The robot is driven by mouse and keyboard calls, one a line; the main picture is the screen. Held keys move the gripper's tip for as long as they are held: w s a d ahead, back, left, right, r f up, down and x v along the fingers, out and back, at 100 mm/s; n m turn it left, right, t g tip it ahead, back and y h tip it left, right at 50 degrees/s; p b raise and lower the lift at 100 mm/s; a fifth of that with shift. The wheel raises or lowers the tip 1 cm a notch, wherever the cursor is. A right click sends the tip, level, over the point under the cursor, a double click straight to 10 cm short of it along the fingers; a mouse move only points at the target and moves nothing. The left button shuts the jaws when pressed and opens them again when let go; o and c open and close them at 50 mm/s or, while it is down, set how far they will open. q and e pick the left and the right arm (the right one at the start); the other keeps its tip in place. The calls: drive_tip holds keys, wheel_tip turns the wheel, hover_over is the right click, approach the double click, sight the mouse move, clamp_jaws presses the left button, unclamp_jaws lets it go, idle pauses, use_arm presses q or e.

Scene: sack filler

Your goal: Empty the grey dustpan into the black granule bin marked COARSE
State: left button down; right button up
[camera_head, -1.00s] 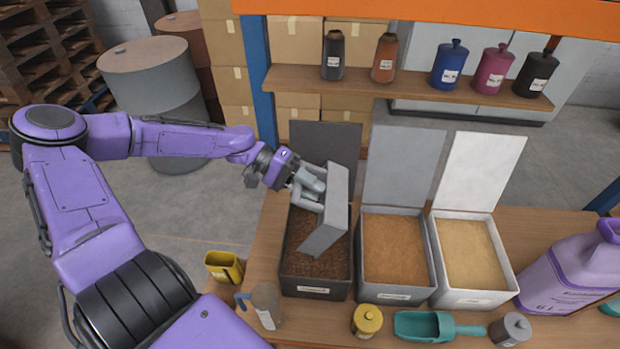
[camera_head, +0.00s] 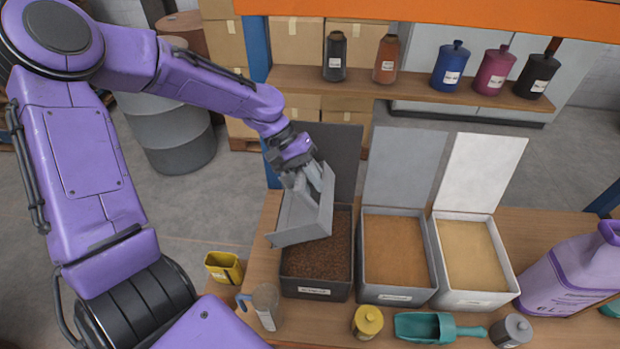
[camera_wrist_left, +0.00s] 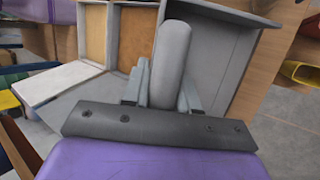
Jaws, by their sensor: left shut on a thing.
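My left gripper (camera_head: 306,182) is shut on the handle of the grey dustpan (camera_head: 300,222). The dustpan is tilted over the left rear part of the black bin (camera_head: 316,291), partly beyond its left wall. I see no granules on the pan's visible surfaces. In the left wrist view the pan (camera_wrist_left: 222,45) lies beyond the rounded grey handle (camera_wrist_left: 171,62), which sits between the fingers (camera_wrist_left: 163,92). The black bin holds dark brown granules, its dark lid stands open behind, and its front label is too small to read. My right gripper is not in view.
A grey bin (camera_head: 397,294) and a white bin (camera_head: 474,298), lids raised, stand right of the black bin. A jug (camera_head: 266,305), yellow tin (camera_head: 367,321), teal scoop (camera_head: 432,327) and grey canister (camera_head: 512,331) line the front. A bottle shelf (camera_head: 400,84) runs behind.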

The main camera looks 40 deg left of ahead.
use_arm(q)
drive_tip(key=shift+d+f+m+g+y, duration=0.2)
drive_tip(key=shift+f+m+g+y, duration=0.15)
drive_tip(key=shift+g+y, duration=0.25)
drive_tip(key=d+m+y, duration=0.1)
drive_tip(key=d+y, duration=0.1)
drive_tip(key=d+m+g+y, duration=0.1)
drive_tip(key=d+m+y, duration=0.1)
drive_tip(key=d+m+g+y, duration=0.1)
drive_tip(key=d+y, duration=0.1)
drive_tip(key=shift+w+d+f+m, duration=0.25)
drive_tip(key=shift+w+d, duration=0.05)
drive_tip(key=shift+w+g, duration=0.15)
drive_tip(key=shift+g, duration=0.15)
